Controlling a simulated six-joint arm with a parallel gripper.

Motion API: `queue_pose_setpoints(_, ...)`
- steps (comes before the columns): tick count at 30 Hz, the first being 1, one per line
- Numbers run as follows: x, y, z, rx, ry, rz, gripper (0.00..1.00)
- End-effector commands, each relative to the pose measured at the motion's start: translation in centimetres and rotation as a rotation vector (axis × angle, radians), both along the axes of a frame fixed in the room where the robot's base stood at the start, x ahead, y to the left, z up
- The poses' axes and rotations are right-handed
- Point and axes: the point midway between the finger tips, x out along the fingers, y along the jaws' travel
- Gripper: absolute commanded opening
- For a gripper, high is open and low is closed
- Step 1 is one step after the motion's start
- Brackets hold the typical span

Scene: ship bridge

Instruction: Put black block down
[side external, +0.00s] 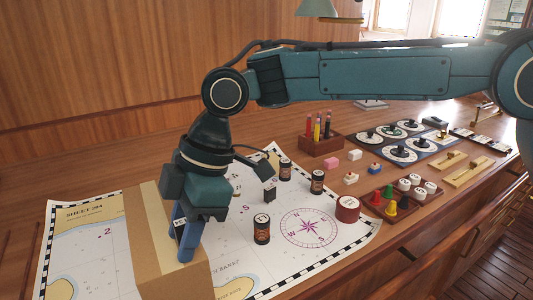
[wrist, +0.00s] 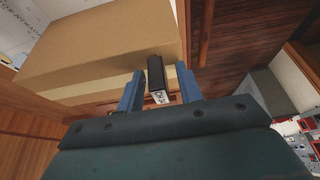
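My gripper (side external: 186,245) points down over the cardboard box (side external: 143,232) at the left of the chart. In the wrist view its two blue fingers (wrist: 159,88) stand apart on either side of a small black block (wrist: 155,72) with white lettering on its near end. A narrow gap shows between the block and each finger. The block also shows beside the fingers in the side view (side external: 179,222). The box (wrist: 100,50) is just beyond the fingertips in the wrist view. I cannot tell whether the block touches the box; the fingers hide part of it.
A chart (side external: 225,265) lies on the wooden desk. Dark cylinders (side external: 262,229) and a red round tin (side external: 347,209) stand on it. A pencil holder (side external: 320,143), a tray of coloured pieces (side external: 402,204) and a panel of dials (side external: 400,143) are to the right.

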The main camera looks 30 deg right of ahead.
Motion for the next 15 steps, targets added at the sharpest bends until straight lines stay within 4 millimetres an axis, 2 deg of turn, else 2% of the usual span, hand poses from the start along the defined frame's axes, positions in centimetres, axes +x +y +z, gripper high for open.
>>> queue_pose_setpoints(8, 0.0, 0.0, 0.3, 0.001, -0.001, 0.000, 0.36)
queue_pose_setpoints(15, 0.1, -0.7, 2.1, 0.002, -0.003, -0.001, 0.36)
